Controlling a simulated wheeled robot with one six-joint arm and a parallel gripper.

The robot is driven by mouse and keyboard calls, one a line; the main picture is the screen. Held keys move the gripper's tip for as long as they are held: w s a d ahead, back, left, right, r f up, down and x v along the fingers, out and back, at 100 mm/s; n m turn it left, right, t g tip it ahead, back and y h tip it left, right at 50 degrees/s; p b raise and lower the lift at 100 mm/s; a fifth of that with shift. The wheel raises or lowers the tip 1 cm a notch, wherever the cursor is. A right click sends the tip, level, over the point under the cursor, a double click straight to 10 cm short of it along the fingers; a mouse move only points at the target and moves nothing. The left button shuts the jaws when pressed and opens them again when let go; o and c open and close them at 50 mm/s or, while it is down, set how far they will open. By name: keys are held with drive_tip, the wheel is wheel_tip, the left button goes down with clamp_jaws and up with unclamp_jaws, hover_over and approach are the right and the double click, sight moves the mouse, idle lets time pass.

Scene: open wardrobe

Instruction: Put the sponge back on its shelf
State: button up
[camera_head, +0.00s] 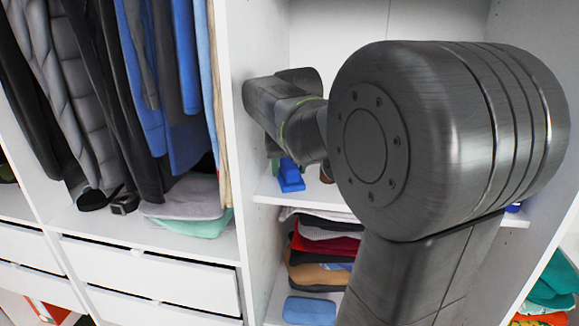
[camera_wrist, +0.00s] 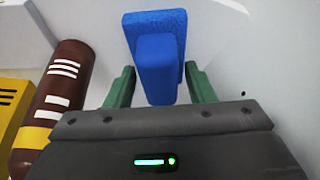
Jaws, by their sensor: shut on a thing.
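The blue sponge (camera_wrist: 157,25) shows in the wrist view as a rough block with a narrower, smoother blue part on its near side. The two green fingers of my gripper (camera_wrist: 159,75) stand on either side of that narrower part, and my gripper is shut on it. In the head view the sponge (camera_head: 290,178) shows below my wrist, just over the middle shelf (camera_head: 315,193) of the right compartment. My arm hides much of that shelf. I cannot tell whether the sponge touches the shelf.
A brown bottle (camera_wrist: 58,95) and a yellow box (camera_wrist: 14,105) stand left of my gripper in the wrist view. The upright divider (camera_head: 240,130) is close left of my wrist. Folded clothes (camera_head: 318,262) fill the shelf below. Hanging clothes (camera_head: 120,90) are left.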

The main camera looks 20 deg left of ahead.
sight(289, 162)
drive_tip(key=shift+f, duration=0.25)
drive_tip(key=o, duration=1.1)
drive_tip(key=shift+r, duration=0.1)
drive_tip(key=v, duration=1.2)
drive_tip(key=x, duration=1.2)
drive_tip(key=shift+r, duration=2.7)
